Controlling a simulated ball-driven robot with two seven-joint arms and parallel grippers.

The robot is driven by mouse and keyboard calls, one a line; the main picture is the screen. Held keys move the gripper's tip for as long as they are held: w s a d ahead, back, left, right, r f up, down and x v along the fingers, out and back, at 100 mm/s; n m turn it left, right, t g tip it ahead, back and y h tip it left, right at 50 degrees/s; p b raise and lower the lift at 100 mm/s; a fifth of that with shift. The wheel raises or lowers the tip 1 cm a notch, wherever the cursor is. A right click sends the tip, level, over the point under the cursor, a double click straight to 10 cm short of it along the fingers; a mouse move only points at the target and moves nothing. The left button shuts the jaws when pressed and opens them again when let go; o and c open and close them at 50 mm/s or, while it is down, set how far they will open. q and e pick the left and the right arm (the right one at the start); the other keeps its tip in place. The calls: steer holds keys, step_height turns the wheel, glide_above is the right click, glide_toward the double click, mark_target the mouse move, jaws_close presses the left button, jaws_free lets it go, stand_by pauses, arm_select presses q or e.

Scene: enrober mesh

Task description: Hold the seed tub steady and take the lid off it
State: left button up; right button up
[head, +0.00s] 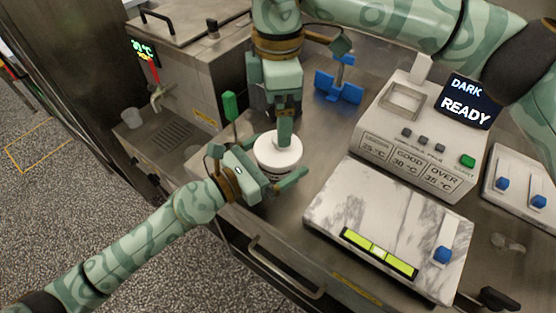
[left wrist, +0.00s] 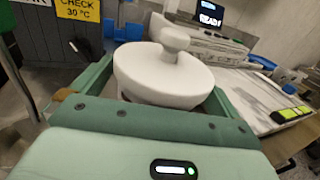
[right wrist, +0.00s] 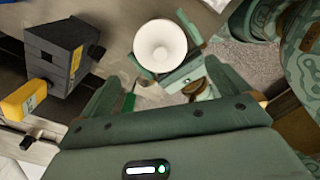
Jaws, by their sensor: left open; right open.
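The seed tub (head: 277,172) is a white round tub upright on the steel counter. Its white lid (head: 278,150) is on it; the left wrist view shows the lid (left wrist: 165,80) with a round knob on top, hiding most of the tub. My left gripper (head: 272,168) is open, with its fingers on either side of the tub; contact cannot be told. My right gripper (head: 285,135) is open above the lid, pointing down, and covers the knob in the head view. In the right wrist view the lid (right wrist: 160,46) lies beyond the open fingertips.
A marble-topped unit (head: 385,225) and a console reading READY (head: 425,125) stand to the right. A blue stand (head: 340,88) is behind. A green-handled tool (head: 229,105) stands close left of the tub. A steel machine with a tap (head: 195,75) is at the back left.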

arm_select(q)
steer(key=c, duration=1.5)
arm_select(e)
steer(key=shift+c, duration=0.3)
arm_select(q)
steer(key=shift+o, duration=0.2)
arm_select(e)
steer(key=shift+r, duration=0.15)
steer(key=c, duration=0.5)
steer(key=r, duration=0.1)
steer(key=w+r+n, duration=0.1)
steer(key=r, duration=0.1)
steer(key=shift+d+r+t, duration=0.15)
steer(key=shift+r+t, duration=0.05)
steer(key=shift+t, duration=0.2)
steer(key=c, duration=0.6)
steer(key=f+n, duration=0.3)
steer(key=n, duration=0.2)
steer(key=f+n, duration=0.3)
steer(key=n, duration=0.3)
steer(key=s+f+n, duration=0.1)
steer(key=f+n, duration=0.3)
steer(key=n, duration=0.2)
steer(key=shift+g, duration=0.4)
